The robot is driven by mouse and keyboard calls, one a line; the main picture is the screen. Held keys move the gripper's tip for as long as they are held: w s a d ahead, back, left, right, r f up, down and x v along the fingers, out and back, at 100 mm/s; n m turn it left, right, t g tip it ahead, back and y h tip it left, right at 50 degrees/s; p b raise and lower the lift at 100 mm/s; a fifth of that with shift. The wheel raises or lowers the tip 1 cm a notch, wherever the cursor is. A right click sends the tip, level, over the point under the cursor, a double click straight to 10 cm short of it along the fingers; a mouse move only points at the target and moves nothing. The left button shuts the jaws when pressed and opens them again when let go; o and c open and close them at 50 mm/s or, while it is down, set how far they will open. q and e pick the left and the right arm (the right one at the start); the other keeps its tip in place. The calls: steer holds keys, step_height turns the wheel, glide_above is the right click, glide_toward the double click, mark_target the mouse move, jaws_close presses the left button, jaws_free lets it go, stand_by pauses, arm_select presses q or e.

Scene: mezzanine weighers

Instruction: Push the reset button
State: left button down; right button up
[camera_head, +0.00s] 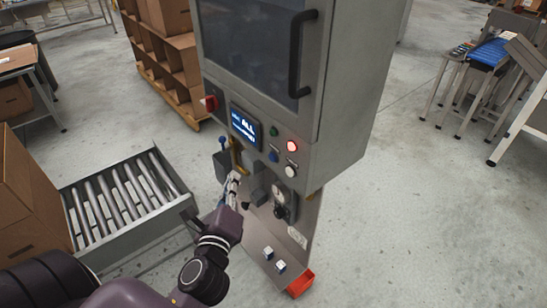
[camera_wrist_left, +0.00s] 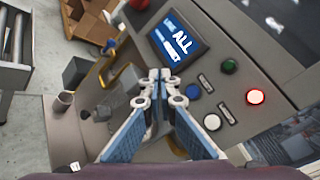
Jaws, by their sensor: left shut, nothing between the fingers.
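A grey control panel carries several round buttons. In the head view there are a green button (camera_head: 274,131), a lit red button (camera_head: 292,146), a blue button (camera_head: 273,157) and a white button (camera_head: 291,171). The left wrist view also shows the green (camera_wrist_left: 230,66), lit red (camera_wrist_left: 256,97), blue (camera_wrist_left: 193,91) and white (camera_wrist_left: 212,122) ones. Small labels beside some are too small to read, so I cannot tell which is reset. My left gripper (camera_head: 234,178) is shut and empty, left of and below the buttons. Its fingertips (camera_wrist_left: 160,74) appear below the screen in the wrist view.
A lit screen (camera_head: 246,125) reading "ALL" and a red switch (camera_head: 210,103) sit left of the buttons. A cabinet door handle (camera_head: 300,55) juts out above. A roller conveyor (camera_head: 124,197) stands at left. Open floor (camera_head: 420,220) lies to the right.

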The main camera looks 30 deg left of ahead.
mark_target(272, 157)
arm_select(q)
steer(key=w+d, duration=0.3)
steer(key=w, duration=0.5)
steer(key=shift+d, duration=0.25)
steer(key=shift+w, duration=0.15)
stand_by(1.3)
steer(key=shift+w+d, duration=0.15)
steer(key=shift+w, duration=0.15)
steer(key=shift+w+d, duration=0.15)
steer(key=shift+w, duration=0.25)
stand_by(0.7)
steer(key=shift+s+p, duration=0.1)
steer(key=shift+p, duration=0.2)
steer(key=shift+s+a, duration=0.3)
steer(key=shift+s, duration=0.4)
